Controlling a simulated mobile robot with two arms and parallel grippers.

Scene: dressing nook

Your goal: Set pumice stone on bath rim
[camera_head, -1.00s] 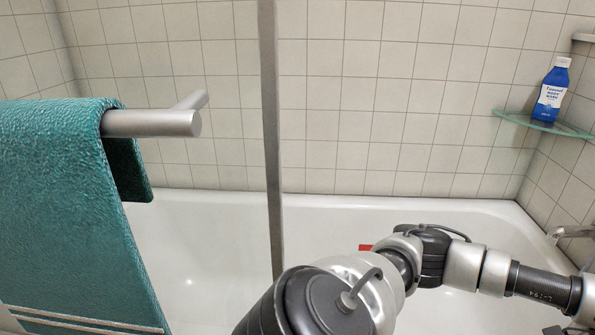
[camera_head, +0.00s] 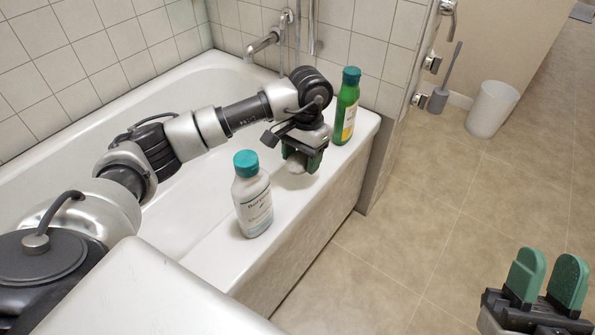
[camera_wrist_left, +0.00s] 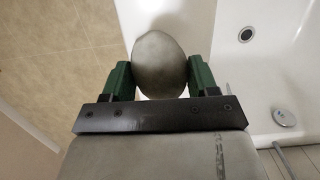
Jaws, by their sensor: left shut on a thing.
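The pumice stone (camera_wrist_left: 159,64) is a grey, rounded stone between the green fingers of my left gripper in the left wrist view. In the head view, the stone (camera_head: 296,163) shows partly below the fingers. My left gripper (camera_head: 301,158) is shut on it, over the bath rim (camera_head: 285,190), between the two bottles. I cannot tell whether the stone touches the rim. My right gripper (camera_head: 546,281) is at the lower right of the head view, over the floor, with its green fingers apart and nothing between them.
A white bottle with a teal cap (camera_head: 252,196) stands on the rim, nearer than my left gripper. A green bottle (camera_head: 346,107) stands at the rim's far end by the wall. The tap (camera_head: 264,42) is above the bath. A white bin (camera_head: 491,109) and toilet brush (camera_head: 440,91) stand on the floor.

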